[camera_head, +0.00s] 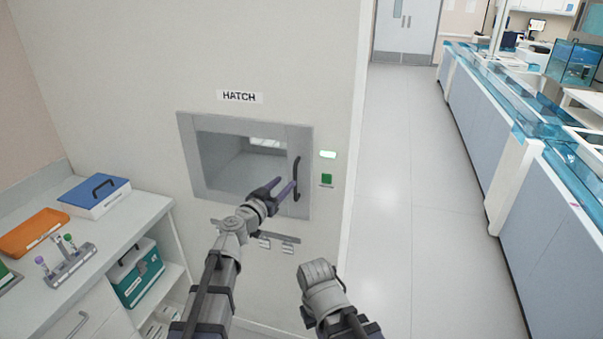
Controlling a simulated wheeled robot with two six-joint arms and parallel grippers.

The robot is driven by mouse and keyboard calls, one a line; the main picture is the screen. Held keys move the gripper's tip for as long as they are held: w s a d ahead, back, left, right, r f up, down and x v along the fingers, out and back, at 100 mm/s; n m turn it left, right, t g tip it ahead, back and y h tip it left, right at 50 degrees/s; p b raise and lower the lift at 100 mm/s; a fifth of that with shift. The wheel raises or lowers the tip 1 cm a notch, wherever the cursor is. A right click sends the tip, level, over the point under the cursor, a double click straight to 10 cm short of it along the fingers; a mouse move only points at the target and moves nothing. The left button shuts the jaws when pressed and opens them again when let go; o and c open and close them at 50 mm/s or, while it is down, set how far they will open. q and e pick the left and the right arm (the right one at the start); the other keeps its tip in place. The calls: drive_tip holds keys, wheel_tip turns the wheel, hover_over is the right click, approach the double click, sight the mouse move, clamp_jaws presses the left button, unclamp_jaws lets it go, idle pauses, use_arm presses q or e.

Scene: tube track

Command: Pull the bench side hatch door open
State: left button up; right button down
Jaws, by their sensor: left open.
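The hatch door (303,134) is a grey-framed panel with a window, set in the wall under a "HATCH" label (239,97). It appears closed in its frame. Its dark curved vertical handle (296,178) is on the right side of the door. My left gripper (282,187) is open in front of the door's lower right, with its fingertips close to the handle. I cannot tell whether they touch it. My right arm shows at the bottom centre, but its gripper fingers cannot be made out.
The corridor floor (400,200) at the right is clear.

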sight(294, 174)
use_arm(q)
drive_tip(key=x, duration=0.7)
drive_tip(key=shift+w+d, duration=0.2)
drive_tip(key=shift+w, duration=0.15)
clamp_jaws()
idle(1.1)
